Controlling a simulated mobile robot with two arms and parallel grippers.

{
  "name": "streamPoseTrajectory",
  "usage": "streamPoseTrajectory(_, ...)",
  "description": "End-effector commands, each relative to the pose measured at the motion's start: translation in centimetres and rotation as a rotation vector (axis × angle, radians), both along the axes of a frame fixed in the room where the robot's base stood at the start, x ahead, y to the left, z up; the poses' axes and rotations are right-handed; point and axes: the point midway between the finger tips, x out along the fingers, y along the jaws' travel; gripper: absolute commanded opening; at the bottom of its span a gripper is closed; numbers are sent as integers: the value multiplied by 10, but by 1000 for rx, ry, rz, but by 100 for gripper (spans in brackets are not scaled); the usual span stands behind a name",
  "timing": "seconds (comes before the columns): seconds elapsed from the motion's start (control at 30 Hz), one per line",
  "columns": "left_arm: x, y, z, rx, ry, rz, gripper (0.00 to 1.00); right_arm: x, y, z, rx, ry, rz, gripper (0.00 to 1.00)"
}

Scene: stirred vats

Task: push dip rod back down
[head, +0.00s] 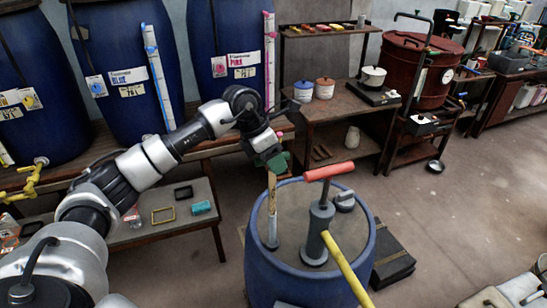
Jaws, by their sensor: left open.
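The dip rod (272,208) is a thin tan stick with a paler lower end. It stands upright at the left side of the lid of the open-standing blue vat (263,275). My left gripper (277,163) is open, with green fingers, right at the top of the rod. The fingers partly hide the rod's top end, and I cannot tell whether they touch it. My right gripper is not in view.
A grey hand pump (318,232) with a red handle (329,171) and a yellow pipe (346,268) stands on the lid close to the rod's right. A small grey cap (344,201) sits behind it. A dark case (392,255) lies beside the vat.

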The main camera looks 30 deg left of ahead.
Motion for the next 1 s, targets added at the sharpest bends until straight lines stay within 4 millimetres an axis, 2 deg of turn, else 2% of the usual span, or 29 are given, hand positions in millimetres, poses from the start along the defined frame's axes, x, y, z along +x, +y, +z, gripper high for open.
streamPoseTrajectory(0.07,0,0,0,0,0,0,45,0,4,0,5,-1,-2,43)
streamPoseTrajectory(0.37,0,0,0,-1,1,-1,0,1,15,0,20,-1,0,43)
streamPoseTrajectory(0.57,0,0,-1,-2,2,0,0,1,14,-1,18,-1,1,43)
streamPoseTrajectory(0.73,-1,0,-15,-3,4,1,0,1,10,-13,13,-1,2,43)
streamPoseTrajectory(0.87,-1,-1,-40,-4,5,2,0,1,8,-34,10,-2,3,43)
streamPoseTrajectory(1.0,-1,-1,-80,-4,7,2,0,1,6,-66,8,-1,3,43)
